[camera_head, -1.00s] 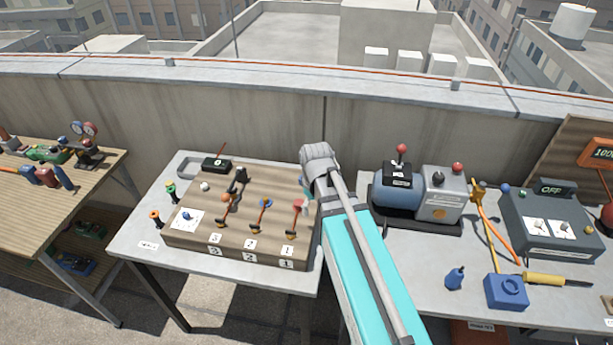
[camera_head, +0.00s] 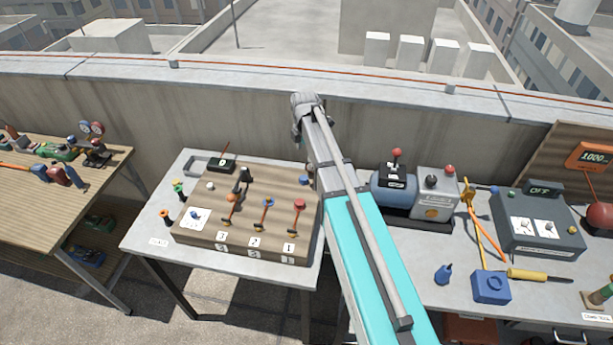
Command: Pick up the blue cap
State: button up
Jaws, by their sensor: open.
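Several small blue things are in view, and I cannot tell for certain which is the blue cap. A small round blue piece (camera_head: 303,180) lies at the upper right of the wooden board (camera_head: 205,243), just left of my arm. Another blue piece (camera_head: 195,214) sits on a white plate at the board's left. A small blue knob (camera_head: 495,190) is on the right table near the grey box. My gripper (camera_head: 299,132) is raised in front of the parapet wall, above and beyond the board, apart from these pieces. It is open; its fingers are mostly hidden.
The board holds three numbered levers (camera_head: 266,204) and a black fitting. The parapet wall (camera_head: 200,115) runs behind.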

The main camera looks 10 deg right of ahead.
jog(key=shift+w+r+n, duration=0.25)
jog(key=shift+w+n, duration=0.2)
jog(key=shift+n, duration=0.05)
jog(key=shift+f, duration=0.2)
jog(key=b, duration=0.9)
send_over(304, 178)
notch_tip(304, 178, down, 8)
jog(key=shift+w+d+f, duration=0.15)
jog(key=shift+f, duration=0.1)
jog(key=shift+f+b, duration=2.35)
jog(key=shift+f, duration=0.15)
jog(key=c, duration=0.9)
